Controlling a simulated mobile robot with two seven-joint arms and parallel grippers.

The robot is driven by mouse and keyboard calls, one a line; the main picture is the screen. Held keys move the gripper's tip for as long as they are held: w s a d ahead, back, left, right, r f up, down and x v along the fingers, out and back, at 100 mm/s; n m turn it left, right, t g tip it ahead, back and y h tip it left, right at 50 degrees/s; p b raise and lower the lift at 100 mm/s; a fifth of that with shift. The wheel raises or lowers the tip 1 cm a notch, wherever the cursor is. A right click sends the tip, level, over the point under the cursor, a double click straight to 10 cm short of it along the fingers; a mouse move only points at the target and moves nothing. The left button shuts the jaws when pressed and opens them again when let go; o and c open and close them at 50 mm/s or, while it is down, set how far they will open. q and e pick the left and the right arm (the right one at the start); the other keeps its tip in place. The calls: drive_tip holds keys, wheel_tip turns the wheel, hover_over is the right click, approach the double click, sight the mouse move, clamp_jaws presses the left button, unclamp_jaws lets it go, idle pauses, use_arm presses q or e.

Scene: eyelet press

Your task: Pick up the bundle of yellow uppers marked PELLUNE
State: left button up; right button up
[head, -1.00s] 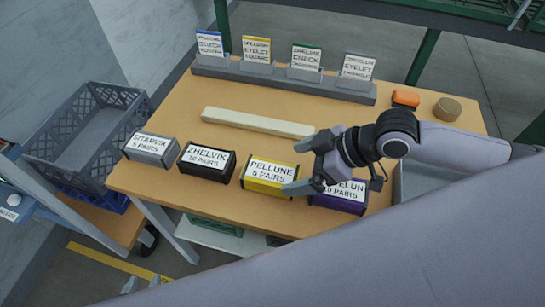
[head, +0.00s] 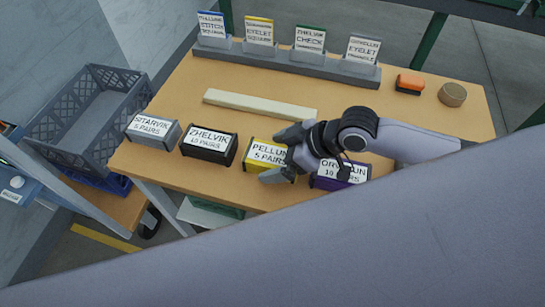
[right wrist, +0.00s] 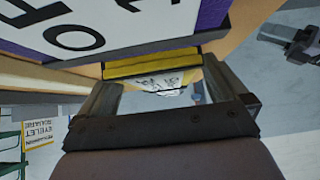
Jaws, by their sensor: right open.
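The yellow bundle marked PELLUNE (head: 251,160) sits near the table's front edge, between a black and a purple bundle. My right gripper (head: 271,157) is open at its right part, one finger toward the back and one toward the front, hiding some of the label. In the right wrist view the yellow bundle (right wrist: 150,66) lies beyond and between the spread fingertips (right wrist: 160,85). I cannot tell whether the fingers reach down around it. My left gripper is not in view.
The purple bundle (head: 327,183) lies under my right wrist, close by. The black ZHELVIK bundle (head: 207,158) and grey SITARVIK bundle (head: 150,140) stand left. A pale bar (head: 260,104) lies behind. A card rack (head: 290,68) lines the back; an orange block (head: 409,81) is right.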

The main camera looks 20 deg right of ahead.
drive_tip(key=c, duration=1)
drive_tip(key=shift+r, duration=0.1)
drive_tip(key=shift+c, duration=1.2)
